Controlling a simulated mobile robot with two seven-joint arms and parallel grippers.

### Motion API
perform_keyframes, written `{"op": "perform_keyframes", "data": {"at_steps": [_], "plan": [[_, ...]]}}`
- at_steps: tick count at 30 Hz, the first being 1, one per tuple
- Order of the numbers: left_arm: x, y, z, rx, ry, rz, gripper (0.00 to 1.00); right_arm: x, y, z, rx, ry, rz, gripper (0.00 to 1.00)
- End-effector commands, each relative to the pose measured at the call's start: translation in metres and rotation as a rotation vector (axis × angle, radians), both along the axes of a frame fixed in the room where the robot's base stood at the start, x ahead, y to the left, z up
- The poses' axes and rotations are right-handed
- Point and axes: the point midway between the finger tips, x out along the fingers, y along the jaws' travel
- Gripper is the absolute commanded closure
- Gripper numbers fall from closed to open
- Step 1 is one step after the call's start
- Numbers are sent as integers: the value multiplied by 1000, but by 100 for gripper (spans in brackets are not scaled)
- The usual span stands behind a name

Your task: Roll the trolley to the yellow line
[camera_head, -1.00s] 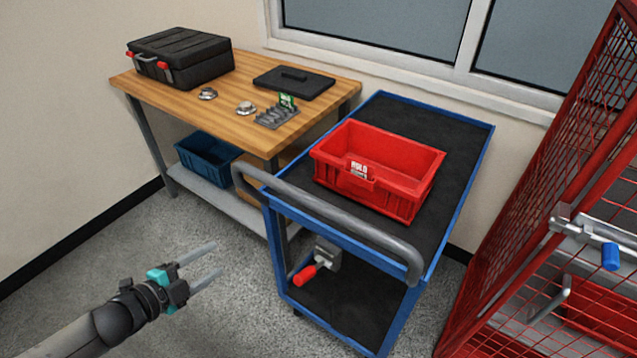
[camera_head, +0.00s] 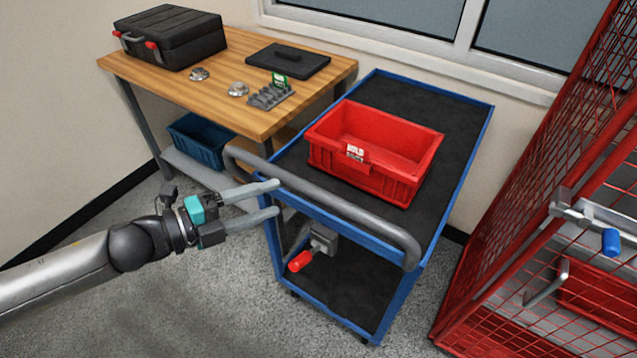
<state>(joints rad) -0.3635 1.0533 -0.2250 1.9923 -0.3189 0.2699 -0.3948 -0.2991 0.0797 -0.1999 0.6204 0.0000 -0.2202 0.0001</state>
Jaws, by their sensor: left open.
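The blue-framed trolley (camera_head: 461,150) with black shelves stands right of the workbench, with a grey push handle (camera_head: 345,207) along its near end. A red bin (camera_head: 372,155) with a label sits on its top shelf. My left gripper (camera_head: 277,198) is open at the left part of the handle, its two fingertips overlapping the handle and the blue frame edge in the picture. I cannot tell whether they touch the handle. A red-handled grey device (camera_head: 313,246) shows under the top shelf. My right gripper is not in view. No yellow line is visible.
A wooden workbench (camera_head: 170,90) at the left holds a black case (camera_head: 170,38), a black lidded plate (camera_head: 288,58) and small metal parts. A blue bin (camera_head: 198,140) sits beneath. A red mesh cage (camera_head: 545,170) with a latch stands close on the right. Grey floor is clear in front.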

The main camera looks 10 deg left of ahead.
Motion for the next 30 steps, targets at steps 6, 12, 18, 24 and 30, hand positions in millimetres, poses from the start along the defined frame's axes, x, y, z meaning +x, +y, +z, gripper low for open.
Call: {"op": "perform_keyframes", "data": {"at_steps": [6, 12, 18, 24, 30], "plan": [[15, -13, -2, 0, -4, 1, 39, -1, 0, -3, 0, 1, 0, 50], [27, -24, -5, 0, -4, 1, 39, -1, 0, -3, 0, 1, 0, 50], [41, -37, -9, 0, -2, 1, 39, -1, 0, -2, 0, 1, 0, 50], [56, -51, -12, -2, -2, 1, 39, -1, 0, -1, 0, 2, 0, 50], [71, -65, -16, -1, -2, 2, 39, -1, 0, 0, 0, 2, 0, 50]]}}
